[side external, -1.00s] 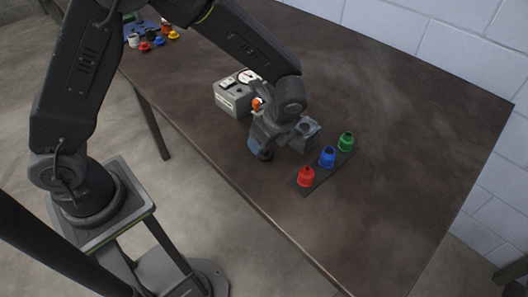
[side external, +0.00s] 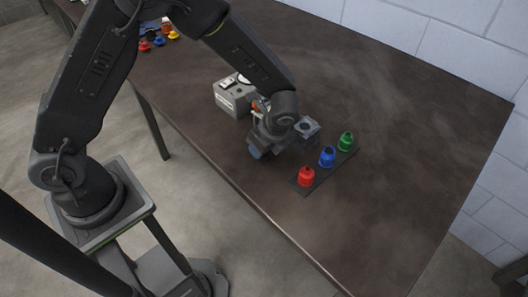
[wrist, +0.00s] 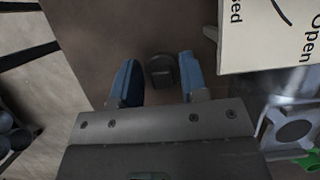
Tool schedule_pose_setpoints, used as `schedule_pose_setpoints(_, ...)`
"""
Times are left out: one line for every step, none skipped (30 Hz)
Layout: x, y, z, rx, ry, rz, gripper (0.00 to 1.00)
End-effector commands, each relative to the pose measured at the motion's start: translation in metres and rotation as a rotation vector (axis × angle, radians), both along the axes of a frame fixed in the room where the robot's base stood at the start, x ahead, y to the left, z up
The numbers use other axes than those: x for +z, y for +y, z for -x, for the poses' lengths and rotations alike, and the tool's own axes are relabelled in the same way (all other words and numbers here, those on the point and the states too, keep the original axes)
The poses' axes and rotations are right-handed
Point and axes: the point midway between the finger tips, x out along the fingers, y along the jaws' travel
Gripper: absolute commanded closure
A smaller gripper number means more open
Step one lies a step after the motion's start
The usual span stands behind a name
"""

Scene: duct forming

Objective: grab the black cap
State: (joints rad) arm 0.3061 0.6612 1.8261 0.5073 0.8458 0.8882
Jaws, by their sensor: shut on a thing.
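The black cap (wrist: 162,71) shows in the wrist view as a small dark piece between the two blue fingers of my gripper (wrist: 158,72). My gripper is shut on the cap, though a narrow gap seems to show by the left finger. In the side view my gripper (side external: 256,153) is low at the table's near edge, with its fingers pointing down. There the cap is hidden behind the fingers.
A white box (side external: 234,97) with "Open" and "Closed" lettering stands close behind my gripper. To the right, a dark strip (side external: 333,172) holds red (side external: 306,177), blue (side external: 327,157) and green (side external: 345,142) pieces. Coloured caps (side external: 158,40) lie at the far left. The table's right side is clear.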

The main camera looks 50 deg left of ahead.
Motion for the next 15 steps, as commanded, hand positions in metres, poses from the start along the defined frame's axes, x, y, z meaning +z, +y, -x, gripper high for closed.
schedule_pose_setpoints(0.0001,0.0,0.0,0.0,0.0,0.0,0.74)
schedule_pose_setpoints(0.0001,0.0,0.0,0.0,0.0,0.0,0.77)
schedule_pose_setpoints(0.0001,0.0,0.0,0.0,0.0,0.0,0.81)
schedule_pose_setpoints(0.0001,0.0,0.0,0.0,0.0,0.0,0.83)
schedule_pose_setpoints(0.0002,-0.0001,-0.0001,0.0,0.0,0.0,0.83)
schedule_pose_setpoints(0.0002,-0.0001,-0.0001,0.0,0.0,0.0,0.83)
schedule_pose_setpoints(0.0002,-0.0001,-0.0001,0.0,0.0,0.0,0.83)
schedule_pose_setpoints(0.0002,-0.0001,-0.0001,0.0,0.0,0.0,0.83)
schedule_pose_setpoints(0.0002,-0.0001,-0.0001,0.0,0.0,0.0,0.83)
schedule_pose_setpoints(0.0003,0.0,-0.0001,0.0,0.0,0.0,0.83)
schedule_pose_setpoints(0.0005,-0.0001,-0.0001,0.0,0.0,0.0,0.83)
schedule_pose_setpoints(0.0013,-0.0001,-0.0002,0.0,-0.001,0.0,0.83)
schedule_pose_setpoints(0.0022,-0.0001,-0.0002,0.001,-0.001,0.0,0.83)
schedule_pose_setpoints(0.0035,-0.0001,-0.0003,0.001,-0.001,0.0,0.83)
schedule_pose_setpoints(0.0059,-0.0001,-0.0004,0.001,-0.002,0.0,0.83)
